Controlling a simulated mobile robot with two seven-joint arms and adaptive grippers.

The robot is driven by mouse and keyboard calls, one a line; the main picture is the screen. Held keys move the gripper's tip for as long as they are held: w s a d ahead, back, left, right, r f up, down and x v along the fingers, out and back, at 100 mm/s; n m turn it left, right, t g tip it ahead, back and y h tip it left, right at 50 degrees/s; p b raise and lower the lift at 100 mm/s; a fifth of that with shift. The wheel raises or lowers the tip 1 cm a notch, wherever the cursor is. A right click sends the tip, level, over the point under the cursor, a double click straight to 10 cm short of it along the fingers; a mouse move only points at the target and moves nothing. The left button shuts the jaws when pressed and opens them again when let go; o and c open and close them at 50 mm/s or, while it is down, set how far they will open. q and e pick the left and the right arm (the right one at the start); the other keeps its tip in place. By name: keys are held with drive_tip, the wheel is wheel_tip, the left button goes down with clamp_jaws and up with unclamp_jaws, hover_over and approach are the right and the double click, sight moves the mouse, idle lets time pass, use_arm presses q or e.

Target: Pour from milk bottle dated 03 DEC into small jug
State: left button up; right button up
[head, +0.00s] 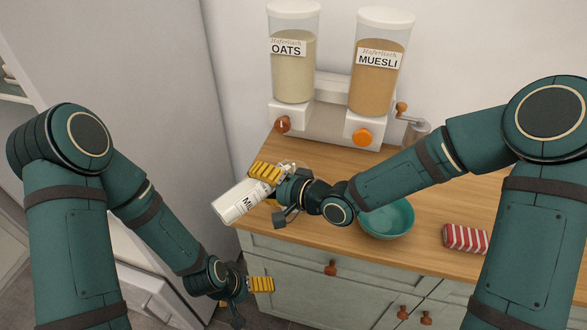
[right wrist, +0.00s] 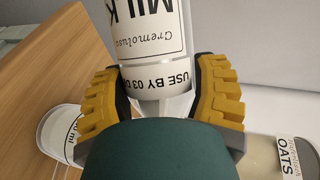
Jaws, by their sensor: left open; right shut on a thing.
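My right gripper (head: 268,186) is shut on a white milk bottle (head: 232,204) near the counter's left end. The bottle is tilted far over, reaching out to the lower left. In the right wrist view the bottle (right wrist: 150,45) sits between the yellow finger pads, and its label reads MILK and USE BY 03, with the month cut off. A white round vessel with ml lettering (right wrist: 58,130), perhaps the small jug, stands on the wood at the lower left there. I cannot make it out in the head view. My left gripper (head: 254,298) is open and empty, low before the cabinet.
An oats dispenser (head: 293,65) and a muesli dispenser (head: 378,70) stand at the back of the wooden counter (head: 425,225). A teal bowl (head: 387,220) and a red-striped packet (head: 465,238) are to the right. A tall grey panel (head: 120,60) rises at left.

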drive_tip(key=shift+w+r+m+y+p, duration=0.1)
drive_tip(key=shift+r+m+y+p, duration=0.3)
drive_tip(key=shift+p, duration=0.35)
idle(1.3)
drive_tip(key=shift+d+r+m+p, duration=0.1)
drive_tip(key=shift+r+m+p, duration=0.4)
drive_tip(key=shift+p, duration=0.5)
idle(3.2)
drive_tip(key=f+n+b, duration=0.1)
drive_tip(key=b, duration=0.3)
drive_tip(key=f+n+h+b, duration=0.1)
drive_tip(key=b, duration=0.1)
drive_tip(key=shift+s+a+f+n, duration=0.25)
drive_tip(key=shift+a+f+n, duration=0.05)
drive_tip(key=shift+a+f, duration=0.05)
